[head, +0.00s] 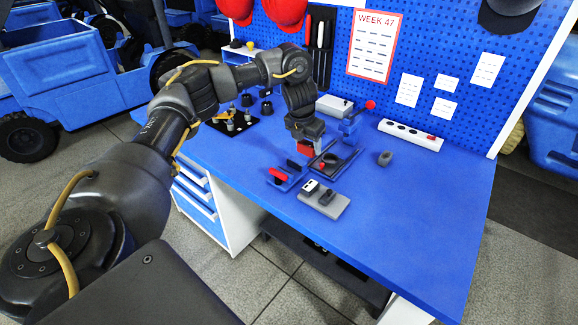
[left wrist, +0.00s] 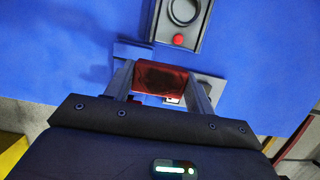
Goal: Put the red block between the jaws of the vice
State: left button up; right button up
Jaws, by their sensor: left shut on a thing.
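My left gripper (head: 307,143) points down above the blue bench and is shut on the red block (head: 305,149). In the left wrist view the red block (left wrist: 160,78) sits between the two fingers of this gripper (left wrist: 160,88), with a dark patch on its face. A low blue fixture with a red bar (head: 286,177) stands just in front of the gripper; it may be the vice, but its jaws are not clear. In the left wrist view the blue fixture (left wrist: 132,50) is partly hidden behind the block and a finger. My right gripper is not in view.
Close by are a dark plate with a ring and red button (head: 338,161) and a grey block with switches (head: 324,199). Behind stand a blue stand with a red-ball lever (head: 350,124) and a power strip (head: 411,134). The bench's right side is clear.

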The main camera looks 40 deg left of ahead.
pick_arm(q)
jog(key=s+a+f, duration=0.1)
jog(key=a+f+b, duration=0.1)
jog(key=f, duration=0.1)
jog(key=s+a+f, duration=0.1)
jog(key=f, duration=0.1)
jog(key=shift+s+a+f, duration=0.25)
jog(key=shift+s+a, duration=0.05)
jog(key=shift+a, duration=0.1)
jog(key=shift+s+a+f, duration=0.1)
jog(key=shift+a, duration=0.1)
jog(key=shift+f+b, duration=0.1)
jog(key=shift+b, duration=0.2)
jog(key=shift+s+a+f+b, duration=0.1)
jog(key=shift+f+b, duration=0.1)
jog(key=shift+f, duration=0.7)
jog(key=shift+s+a+f+b, duration=0.1)
jog(key=shift+f+b, duration=0.1)
jog(key=shift+f, duration=0.65)
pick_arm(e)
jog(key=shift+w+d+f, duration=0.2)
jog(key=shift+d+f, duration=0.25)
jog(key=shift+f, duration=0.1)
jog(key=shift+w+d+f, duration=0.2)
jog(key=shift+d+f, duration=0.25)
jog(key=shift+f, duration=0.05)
